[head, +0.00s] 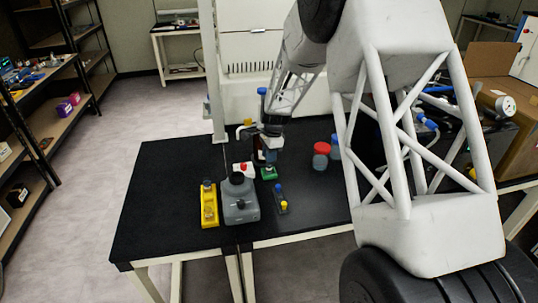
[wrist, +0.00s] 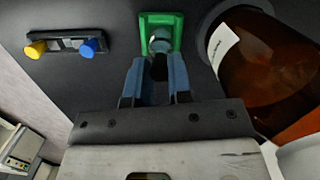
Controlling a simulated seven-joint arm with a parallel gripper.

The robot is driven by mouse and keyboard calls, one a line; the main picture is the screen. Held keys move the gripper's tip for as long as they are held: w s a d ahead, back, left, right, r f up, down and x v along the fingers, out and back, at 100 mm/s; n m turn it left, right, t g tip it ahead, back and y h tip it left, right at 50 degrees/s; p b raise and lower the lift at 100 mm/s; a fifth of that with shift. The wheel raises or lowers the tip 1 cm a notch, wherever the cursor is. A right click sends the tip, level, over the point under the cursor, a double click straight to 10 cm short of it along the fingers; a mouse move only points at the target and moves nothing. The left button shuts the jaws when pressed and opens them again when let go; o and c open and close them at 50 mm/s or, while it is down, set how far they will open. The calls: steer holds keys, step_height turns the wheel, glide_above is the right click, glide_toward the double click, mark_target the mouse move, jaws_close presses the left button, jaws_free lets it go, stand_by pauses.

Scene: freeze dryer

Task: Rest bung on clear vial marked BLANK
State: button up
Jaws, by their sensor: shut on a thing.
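My gripper (wrist: 158,72) has two blue fingers closed on a small dark bung (wrist: 160,68). Just beyond the fingertips is a green square holder (wrist: 146,20) with a round, glassy vial (wrist: 160,37) in it. The bung appears close to the vial's top; I cannot tell whether they touch. No BLANK marking is readable. In the head view my gripper (head: 267,155) is above the green holder (head: 269,174) on the black bench; the bung and vial are too small or hidden there.
A brown bottle (wrist: 265,75) with a white label stands close right of the fingers in the wrist view. A dark rack (wrist: 66,43) holds yellow and blue knobs. A grey device (head: 240,203), yellow box (head: 209,207) and red-lidded jar (head: 321,157) stand nearby. The bench's left is clear.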

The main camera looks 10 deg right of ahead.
steer(key=o, duration=1.2)
steer(key=shift+r, duration=0.1)
steer(key=shift+r, duration=2.9)
steer(key=shift+r, duration=0.1)
